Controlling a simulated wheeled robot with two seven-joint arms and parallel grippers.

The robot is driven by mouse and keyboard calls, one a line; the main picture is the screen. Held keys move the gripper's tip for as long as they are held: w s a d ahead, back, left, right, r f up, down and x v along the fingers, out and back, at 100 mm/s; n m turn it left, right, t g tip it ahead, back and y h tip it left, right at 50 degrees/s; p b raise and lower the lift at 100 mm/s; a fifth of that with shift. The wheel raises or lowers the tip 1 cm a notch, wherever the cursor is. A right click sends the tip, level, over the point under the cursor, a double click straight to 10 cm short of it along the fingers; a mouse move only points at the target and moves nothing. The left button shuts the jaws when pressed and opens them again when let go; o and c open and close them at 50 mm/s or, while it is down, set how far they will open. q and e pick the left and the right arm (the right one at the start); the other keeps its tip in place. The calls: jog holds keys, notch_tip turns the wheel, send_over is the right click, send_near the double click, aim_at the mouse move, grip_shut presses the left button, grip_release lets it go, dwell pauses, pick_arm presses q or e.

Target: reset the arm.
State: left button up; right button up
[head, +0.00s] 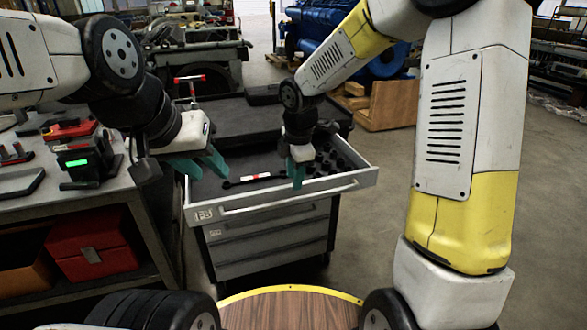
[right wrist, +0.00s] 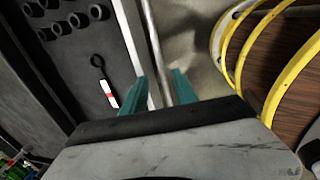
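My right gripper (head: 297,180) has teal fingers and points down at the front of the open top drawer (head: 285,199). In the right wrist view, its fingertips (right wrist: 158,88) are spread apart, with the drawer's pale front edge and handle bar (right wrist: 156,45) showing beyond the gap. I cannot tell whether they touch. My left gripper (head: 202,166) has its teal fingers spread and empty, over the drawer's left end. A dark wrench with a red and white band (head: 256,178) lies in the drawer; the right wrist view also shows it (right wrist: 108,88).
Black sockets (head: 345,160) sit at the drawer's right side. A workbench (head: 112,190) with a green-lit device (head: 85,163) stands at left, red boxes (head: 95,240) below. A round wooden top with yellow rim (head: 290,308) is in front. Open floor lies at right.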

jog(key=shift+r, duration=0.1)
jog(key=s+d+r+m+t, duration=0.2)
jog(key=s+d+r+m, duration=0.75)
jog(key=r+m, duration=0.2)
jog(key=s+d+r+m+t+y, duration=0.1)
jog(key=s+d+r+m+t, duration=0.1)
jog(key=s+m, duration=0.7)
jog(key=shift+s+d+r+y, duration=0.3)
jog(key=shift+s+d+r, duration=0.35)
jog(key=shift+s+r, duration=0.45)
jog(key=shift+m, duration=0.25)
